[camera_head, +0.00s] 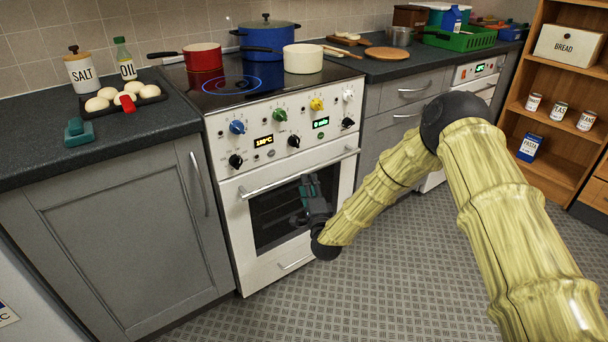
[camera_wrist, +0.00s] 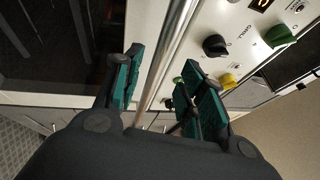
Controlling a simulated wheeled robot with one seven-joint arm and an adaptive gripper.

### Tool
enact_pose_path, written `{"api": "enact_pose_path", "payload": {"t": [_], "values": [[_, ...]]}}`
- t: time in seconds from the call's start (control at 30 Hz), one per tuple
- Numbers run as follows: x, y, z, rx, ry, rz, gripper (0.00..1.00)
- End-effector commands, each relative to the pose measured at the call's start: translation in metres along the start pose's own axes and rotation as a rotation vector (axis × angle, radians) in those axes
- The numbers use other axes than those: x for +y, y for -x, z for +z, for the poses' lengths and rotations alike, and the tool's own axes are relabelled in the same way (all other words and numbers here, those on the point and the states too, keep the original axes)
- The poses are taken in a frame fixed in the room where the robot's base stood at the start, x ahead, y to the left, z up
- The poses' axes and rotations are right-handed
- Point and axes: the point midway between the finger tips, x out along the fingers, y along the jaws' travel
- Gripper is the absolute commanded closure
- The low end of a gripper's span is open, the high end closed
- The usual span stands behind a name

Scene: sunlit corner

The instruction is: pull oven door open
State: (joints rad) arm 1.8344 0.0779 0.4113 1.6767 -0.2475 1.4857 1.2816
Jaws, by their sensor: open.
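The white oven door (camera_head: 239,228) has a dark window and stands shut in the front of the cooker. Its straight metal handle (camera_head: 275,183) runs across the top of the door. My gripper (camera_head: 309,184) is in front of the door, right of its middle, at handle height. In the wrist view my gripper (camera_wrist: 161,64) is open, with green-padded fingers on either side of the handle (camera_wrist: 174,48). The bar passes between the fingers with a visible gap. I cannot tell whether either finger touches it.
Knobs (camera_head: 280,114) and small displays sit above the handle. A red pot (camera_head: 203,57), a blue pot (camera_head: 268,38) and a cream pot (camera_head: 303,60) stand on the hob. Grey cabinets (camera_head: 130,235) flank the cooker. The patterned floor (camera_head: 390,270) before it is clear.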

Motion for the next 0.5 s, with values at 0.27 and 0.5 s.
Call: {"api": "enact_pose_path", "payload": {"t": [0.27,0.5], "values": [[0.001,-0.044,0.000,0.000,0.002,0.000,0.59],[0.001,-0.064,-0.001,0.001,0.001,0.001,0.59]]}}
